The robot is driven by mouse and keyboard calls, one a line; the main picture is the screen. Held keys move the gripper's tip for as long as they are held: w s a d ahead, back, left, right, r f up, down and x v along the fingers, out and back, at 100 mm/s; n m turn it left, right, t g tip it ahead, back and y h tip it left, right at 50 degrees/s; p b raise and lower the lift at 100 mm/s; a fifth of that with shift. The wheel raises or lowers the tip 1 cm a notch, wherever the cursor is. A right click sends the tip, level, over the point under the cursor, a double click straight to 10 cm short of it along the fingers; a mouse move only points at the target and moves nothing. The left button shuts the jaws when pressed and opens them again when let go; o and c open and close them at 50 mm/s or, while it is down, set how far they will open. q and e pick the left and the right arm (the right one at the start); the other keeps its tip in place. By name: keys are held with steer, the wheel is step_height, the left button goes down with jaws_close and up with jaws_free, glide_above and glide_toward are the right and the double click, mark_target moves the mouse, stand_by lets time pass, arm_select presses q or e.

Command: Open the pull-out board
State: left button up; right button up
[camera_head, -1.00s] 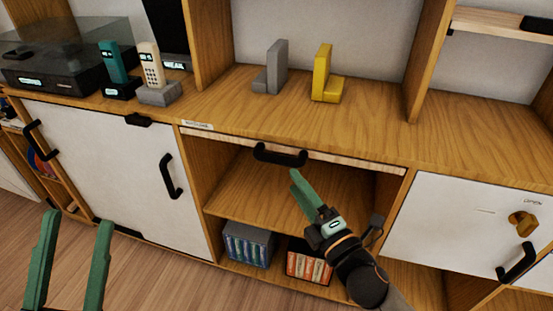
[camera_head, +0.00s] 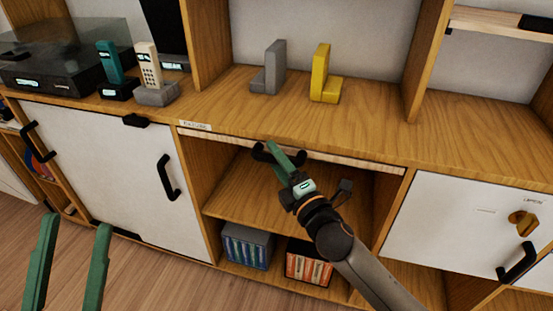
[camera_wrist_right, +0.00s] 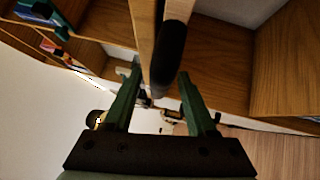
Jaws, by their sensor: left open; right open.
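The pull-out board (camera_head: 350,162) is a thin light-wood strip just under the countertop, above the open shelf bay, and looks pushed in. Its black bar handle (camera_head: 258,155) is partly hidden by my right gripper (camera_head: 276,149). My right gripper's green fingers are open at the handle. In the right wrist view the black handle (camera_wrist_right: 172,50) lies between the open fingertips (camera_wrist_right: 158,76), beside the light board edge (camera_wrist_right: 145,28); I cannot tell whether they touch. My left gripper (camera_head: 75,226) is open and empty at the lower left, away from the cabinet.
On the countertop stand grey (camera_head: 270,70) and yellow (camera_head: 324,78) bookends, and two phones (camera_head: 148,70). Below the board is an open shelf (camera_head: 240,195) with two boxes (camera_head: 247,247) underneath. White doors with black handles (camera_head: 168,178) flank the bay.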

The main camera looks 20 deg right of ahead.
jaws_close()
stand_by(1.3)
